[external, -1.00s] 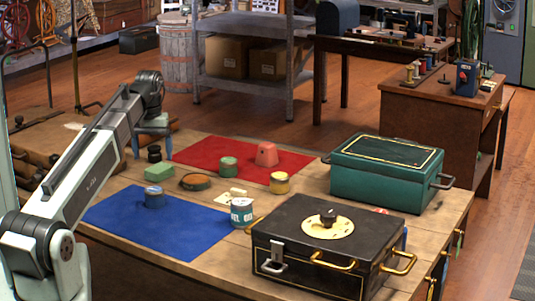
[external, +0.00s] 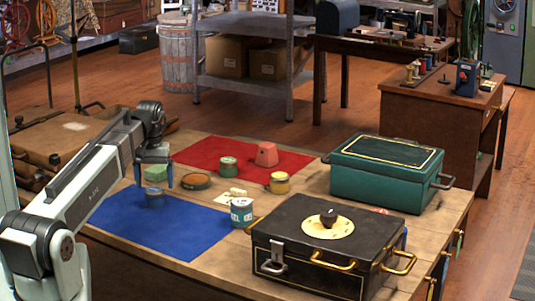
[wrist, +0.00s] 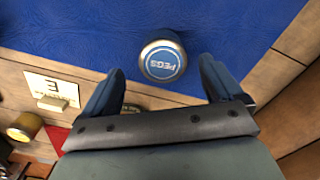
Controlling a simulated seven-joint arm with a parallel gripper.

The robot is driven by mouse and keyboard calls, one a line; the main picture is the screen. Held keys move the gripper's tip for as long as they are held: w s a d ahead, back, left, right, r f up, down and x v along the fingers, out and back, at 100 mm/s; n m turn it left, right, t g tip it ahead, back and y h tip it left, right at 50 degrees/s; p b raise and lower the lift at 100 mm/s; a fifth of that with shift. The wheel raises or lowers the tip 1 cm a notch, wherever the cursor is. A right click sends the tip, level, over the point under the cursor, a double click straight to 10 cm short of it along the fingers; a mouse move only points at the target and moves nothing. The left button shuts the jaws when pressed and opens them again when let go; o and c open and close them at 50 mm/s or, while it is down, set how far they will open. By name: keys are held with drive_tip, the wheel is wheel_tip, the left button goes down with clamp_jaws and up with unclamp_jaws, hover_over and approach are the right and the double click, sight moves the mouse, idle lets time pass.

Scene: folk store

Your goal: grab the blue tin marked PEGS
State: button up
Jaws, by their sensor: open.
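The blue tin marked PEGS (wrist: 162,61) stands upright on the blue mat, its pale blue lid label facing up in the wrist view. In the external view the tin (external: 155,197) is on the left part of the mat. My gripper (external: 154,184) points down just above it, with its fingers spread. In the wrist view my gripper (wrist: 161,68) is open and empty, with the tin seen between and slightly beyond the fingertips. The fingers appear apart from the tin.
The blue mat (external: 190,240) is clear around the tin. A black box (external: 290,245) is at front right.

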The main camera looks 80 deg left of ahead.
sight(154, 189)
drive_tip(key=shift+s+f, duration=0.2)
drive_tip(key=shift+f, duration=2.25)
drive_tip(key=c, duration=1.2)
